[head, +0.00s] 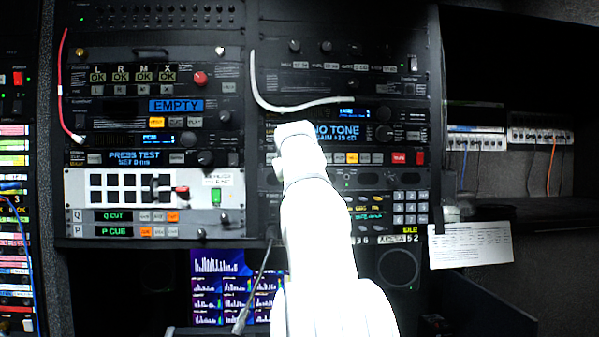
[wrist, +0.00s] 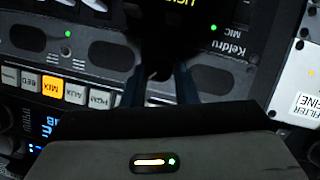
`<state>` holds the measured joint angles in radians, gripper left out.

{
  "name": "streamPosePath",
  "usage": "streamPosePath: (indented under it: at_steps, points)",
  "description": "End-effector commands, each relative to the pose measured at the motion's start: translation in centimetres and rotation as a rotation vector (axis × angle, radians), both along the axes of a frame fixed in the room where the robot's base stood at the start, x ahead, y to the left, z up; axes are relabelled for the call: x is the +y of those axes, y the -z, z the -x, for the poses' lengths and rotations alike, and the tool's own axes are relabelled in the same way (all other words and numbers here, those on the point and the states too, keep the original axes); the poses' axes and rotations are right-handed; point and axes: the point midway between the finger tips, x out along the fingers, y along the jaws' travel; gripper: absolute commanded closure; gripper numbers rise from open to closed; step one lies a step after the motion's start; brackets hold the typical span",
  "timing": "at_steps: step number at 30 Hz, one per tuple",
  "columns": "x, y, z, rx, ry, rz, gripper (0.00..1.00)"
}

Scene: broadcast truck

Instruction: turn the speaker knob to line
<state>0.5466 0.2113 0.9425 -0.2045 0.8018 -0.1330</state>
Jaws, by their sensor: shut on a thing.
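In the wrist view my gripper (wrist: 160,84) has its two dark blue fingers closed around a small dark thing at the panel face, which looks like the speaker knob (wrist: 158,73). The fingers hide most of it, and I cannot make out its pointer or the line. The panel around it has dark oval speaker grilles (wrist: 112,56) and the word MIC to the right. In the head view my white arm reaches up to the right-hand rack and hides the gripper and the knob. Part of the same grille panel (head: 372,180) shows to the right of the arm.
A row of lit buttons (wrist: 52,87) lies close to the left of my fingers. In the head view a white cable (head: 262,98) loops above my arm. A keypad (head: 410,208) is at the lower right, and a paper sheet (head: 470,245) hangs beyond it.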

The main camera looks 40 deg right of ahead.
Motion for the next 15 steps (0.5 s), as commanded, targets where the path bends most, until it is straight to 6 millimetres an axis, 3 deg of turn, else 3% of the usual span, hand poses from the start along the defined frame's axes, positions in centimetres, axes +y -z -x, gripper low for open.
streamPosePath:
  at_steps: [15]
  points:
    - [-0.10,-0.16,0.08,-0.063,0.000,-0.097,0.97]
